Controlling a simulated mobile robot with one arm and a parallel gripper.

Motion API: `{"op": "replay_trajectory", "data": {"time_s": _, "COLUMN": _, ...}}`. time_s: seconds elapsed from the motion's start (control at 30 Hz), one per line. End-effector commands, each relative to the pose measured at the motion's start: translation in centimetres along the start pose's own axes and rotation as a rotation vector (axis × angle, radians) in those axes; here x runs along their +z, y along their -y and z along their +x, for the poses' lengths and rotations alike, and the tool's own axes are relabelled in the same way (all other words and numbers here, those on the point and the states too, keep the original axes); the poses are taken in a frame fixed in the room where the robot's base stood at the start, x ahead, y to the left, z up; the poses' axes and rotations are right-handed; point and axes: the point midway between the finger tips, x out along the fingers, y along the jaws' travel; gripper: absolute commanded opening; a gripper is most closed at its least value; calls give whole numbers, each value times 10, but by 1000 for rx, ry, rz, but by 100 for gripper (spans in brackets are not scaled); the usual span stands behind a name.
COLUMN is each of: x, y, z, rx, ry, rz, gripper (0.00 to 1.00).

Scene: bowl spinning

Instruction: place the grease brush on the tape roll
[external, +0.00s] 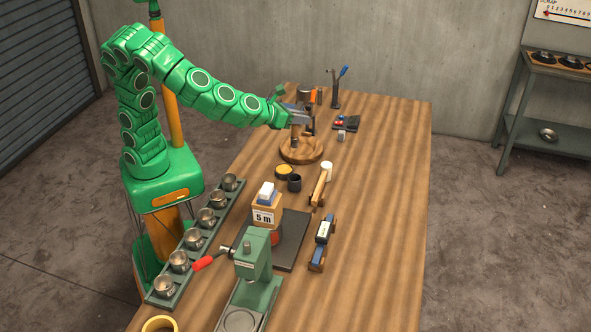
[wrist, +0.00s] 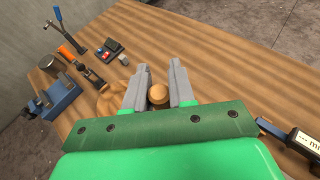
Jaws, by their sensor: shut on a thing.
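My gripper (external: 298,117) is at the far part of the workbench, above a round wooden board (external: 302,154). It is shut on an upright slim thing with a dark lower end, which I take as the grease brush (external: 295,141). In the wrist view its round tan end (wrist: 157,94) shows between the two grey fingers of my gripper (wrist: 159,72). I cannot tell whether its lower end touches the board. A yellow ring, which looks like the tape roll (external: 160,318), lies at the near left end of the bench, partly cut off by the picture edge.
A green press (external: 254,262) with a red-handled lever stands near the tape roll. A rack with several metal cups (external: 197,240) runs along the left edge. A box marked 5 m (external: 264,217), a dark cup (external: 294,183) and tools lie between. The bench's right side is clear.

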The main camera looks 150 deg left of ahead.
Motion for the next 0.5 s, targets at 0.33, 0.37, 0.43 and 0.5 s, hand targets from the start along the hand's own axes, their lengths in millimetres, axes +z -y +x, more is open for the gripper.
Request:
{"op": "replay_trajectory", "data": {"time_s": 0.33, "x": 76, "y": 0, "z": -32, "rx": 0, "ry": -1, "rz": -4, "gripper": 0}}
{"op": "replay_trajectory", "data": {"time_s": 0.37, "x": 81, "y": 0, "z": -34, "rx": 1, "ry": -1, "rz": -3, "gripper": 0}}
{"op": "replay_trajectory", "data": {"time_s": 0.43, "x": 94, "y": 0, "z": -39, "rx": -1, "ry": 1, "rz": -4, "gripper": 0}}
{"op": "replay_trajectory", "data": {"time_s": 0.5, "x": 101, "y": 4, "z": -44, "rx": -7, "ry": 0, "rz": 0, "gripper": 0}}
